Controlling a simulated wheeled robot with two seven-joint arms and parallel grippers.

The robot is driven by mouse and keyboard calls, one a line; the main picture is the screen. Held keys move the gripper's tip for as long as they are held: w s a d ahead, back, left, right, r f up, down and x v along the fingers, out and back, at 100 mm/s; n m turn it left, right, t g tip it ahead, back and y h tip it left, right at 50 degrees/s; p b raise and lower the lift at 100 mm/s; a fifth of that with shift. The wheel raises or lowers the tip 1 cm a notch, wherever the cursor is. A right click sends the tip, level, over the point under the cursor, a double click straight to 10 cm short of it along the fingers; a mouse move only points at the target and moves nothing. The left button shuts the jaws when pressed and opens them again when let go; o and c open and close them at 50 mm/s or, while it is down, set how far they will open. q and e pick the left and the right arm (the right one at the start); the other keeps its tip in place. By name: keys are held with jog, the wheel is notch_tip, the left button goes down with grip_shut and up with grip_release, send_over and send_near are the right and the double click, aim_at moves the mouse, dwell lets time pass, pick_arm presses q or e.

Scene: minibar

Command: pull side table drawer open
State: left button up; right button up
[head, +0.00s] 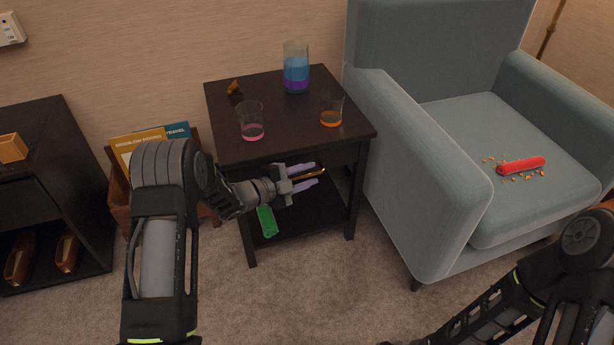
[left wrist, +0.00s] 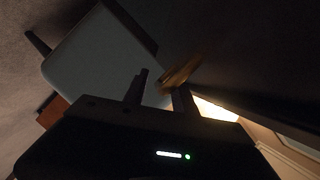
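The dark side table (head: 290,131) stands left of the armchair, its front toward me. Its drawer front (head: 344,158) lies under the top, partly hidden by my arm, and I see no clear gap there. A brass handle (head: 308,175) shows at the drawer front. My left gripper (head: 306,178) is open, with one finger above and one below the handle in the head view. In the dark left wrist view the handle (left wrist: 182,72) is close to the right-hand fingertip; I cannot tell whether they touch. My right arm is at the lower right, its gripper out of view.
A green object (head: 267,221) is below. The armchair (head: 418,170) is close on the right, a magazine box (head: 117,200) on the left. Carpet in front is clear.

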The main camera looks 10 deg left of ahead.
pick_arm(q)
jog(key=shift+c, duration=0.2)
grip_shut()
dwell(1.1)
